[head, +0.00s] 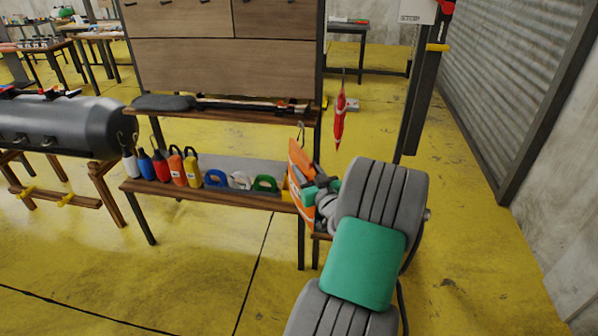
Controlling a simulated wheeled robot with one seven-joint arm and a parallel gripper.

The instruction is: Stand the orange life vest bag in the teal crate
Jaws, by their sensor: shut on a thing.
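The orange life vest bag (299,157), with a pale band, is upright and slightly tilted at the right end of the low wooden shelf. My gripper (309,190) is shut on the bag from its right side. My wrist and arm cover part of the bag's right side. I cannot make out the teal crate; green-teal pieces show around my gripper, but I cannot tell whether any belong to a crate. Whether the bag's lower end touches anything is unclear.
The low shelf (228,197) holds several coloured bottle-like bags (176,167) and ring-like items (265,184). A red item (340,116) hangs behind my gripper. A dark post (420,90) stands at right. Yellow floor is open in front.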

